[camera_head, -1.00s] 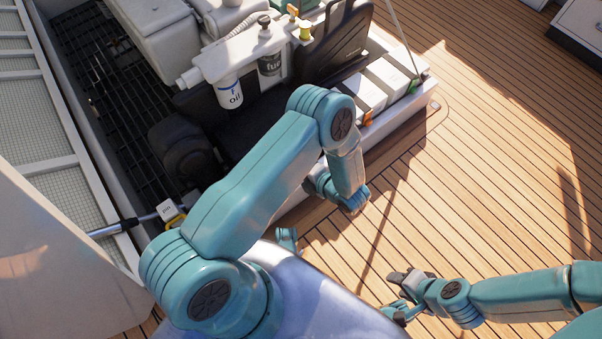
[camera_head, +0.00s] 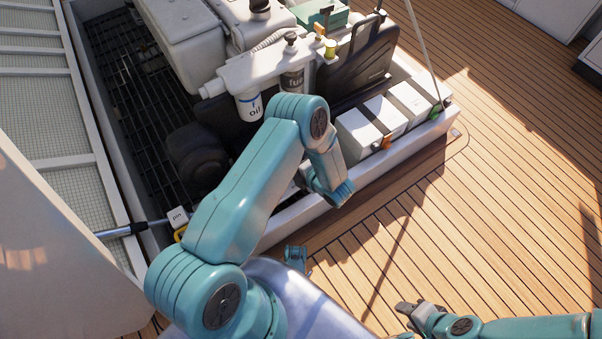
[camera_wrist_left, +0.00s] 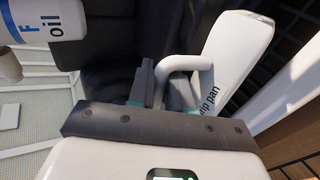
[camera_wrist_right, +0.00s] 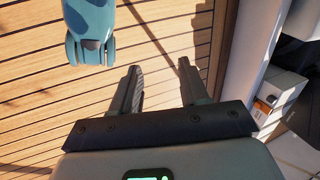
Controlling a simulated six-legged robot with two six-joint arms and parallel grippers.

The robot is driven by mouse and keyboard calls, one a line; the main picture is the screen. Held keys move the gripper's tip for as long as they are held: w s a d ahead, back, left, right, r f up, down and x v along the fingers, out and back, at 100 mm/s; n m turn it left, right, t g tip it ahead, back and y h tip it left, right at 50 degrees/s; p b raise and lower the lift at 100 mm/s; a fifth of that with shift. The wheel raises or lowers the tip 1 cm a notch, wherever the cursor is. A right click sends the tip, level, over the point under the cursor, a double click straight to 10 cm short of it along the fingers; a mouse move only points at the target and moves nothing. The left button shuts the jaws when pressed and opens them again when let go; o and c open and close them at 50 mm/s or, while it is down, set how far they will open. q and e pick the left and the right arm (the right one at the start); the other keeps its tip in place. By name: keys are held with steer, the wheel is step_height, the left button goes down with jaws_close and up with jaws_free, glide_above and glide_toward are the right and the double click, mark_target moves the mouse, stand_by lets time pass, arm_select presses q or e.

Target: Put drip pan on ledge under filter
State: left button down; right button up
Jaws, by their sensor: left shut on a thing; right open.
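The white oil filter (camera_head: 249,106) hangs in the engine hatch beside the grey fuel filter (camera_head: 292,80) in the head view. The oil filter also shows at upper left in the left wrist view (camera_wrist_left: 42,18). The white drip pan (camera_wrist_left: 235,58), with its lettering, is at right there. My left gripper (camera_wrist_left: 165,88) is shut on its looped handle. The left gripper and pan are hidden behind my arm in the head view. Dark surfaces lie below the filter; I cannot make out the ledge. My right gripper (camera_head: 408,310) is open and empty over the deck (camera_wrist_right: 150,60).
White boxes (camera_head: 357,133) stand along the hatch's right side, near my left forearm. A pale rim (camera_head: 285,222) borders the hatch. A pin tag (camera_head: 177,217) and strut are at the left. The wooden deck (camera_head: 500,180) at right is clear.

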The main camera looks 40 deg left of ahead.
arm_select(q)
steer(key=w+a+f+b, duration=0.1)
steer(key=a+b, duration=0.3)
steer(key=a, duration=0.4)
steer(key=shift+w+a+f, duration=0.15)
steer(key=shift+w+f, duration=0.15)
steer(key=shift+w, duration=0.4)
arm_select(e)
steer(key=shift+t, duration=0.7)
steer(key=shift+w+d+f, duration=0.2)
steer(key=shift+w+f, duration=0.55)
steer(key=shift+f, duration=0.35)
steer(key=shift+w+d+f, duration=0.15)
steer(key=shift+w+f, duration=0.6)
steer(key=shift+f, duration=0.3)
arm_select(q)
steer(key=c, duration=1)
jaws_free()
steer(key=p+v, duration=0.5)
steer(key=v, duration=1.1)
steer(key=shift+d+p, duration=0.25)
steer(key=shift+p, duration=0.15)
arm_select(e)
steer(key=s+r+g, duration=0.1)
steer(key=s+r, duration=0.2)
steer(key=r, duration=0.3)
steer(key=shift+s+a, duration=0.25)
steer(key=shift+a, duration=0.2)
